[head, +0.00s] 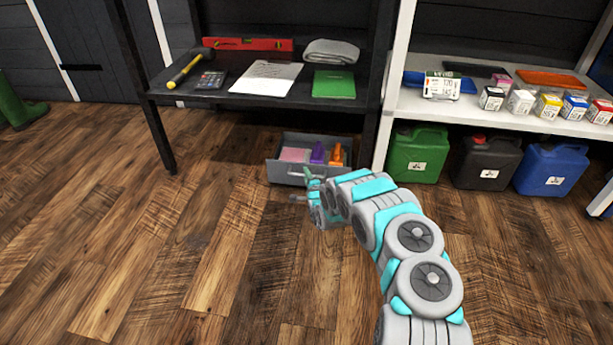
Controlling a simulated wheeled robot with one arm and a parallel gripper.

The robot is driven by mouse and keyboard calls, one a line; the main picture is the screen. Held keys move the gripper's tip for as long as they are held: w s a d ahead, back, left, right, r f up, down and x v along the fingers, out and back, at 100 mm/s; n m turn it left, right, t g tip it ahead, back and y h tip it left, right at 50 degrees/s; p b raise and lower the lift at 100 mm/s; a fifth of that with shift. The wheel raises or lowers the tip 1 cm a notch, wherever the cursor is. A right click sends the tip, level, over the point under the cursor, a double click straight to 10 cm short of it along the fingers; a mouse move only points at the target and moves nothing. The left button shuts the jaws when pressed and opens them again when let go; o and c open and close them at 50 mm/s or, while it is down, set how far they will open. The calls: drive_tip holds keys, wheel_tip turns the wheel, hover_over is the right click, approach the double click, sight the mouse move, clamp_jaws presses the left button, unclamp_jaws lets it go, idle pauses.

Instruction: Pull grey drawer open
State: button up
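The grey drawer (283,171) is under the black desk, low near the floor. It stands pulled out, so its inside shows, with a pink item (294,155), a purple item (318,153) and an orange item (337,154) in it. My gripper (299,186) is at the front of the drawer, near its right half. Its fingers point left, and part of the drawer front is hidden behind it. I cannot tell whether the fingers touch the handle or how far apart they are.
The black desk (225,98) above holds a hammer, calculator, papers, green book, red level and folded cloth. A white shelf (470,108) on the right holds small boxes. Green (417,153), black (487,161) and blue (551,168) canisters stand below it. The wooden floor at left is clear.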

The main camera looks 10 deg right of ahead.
clamp_jaws()
idle(1.0)
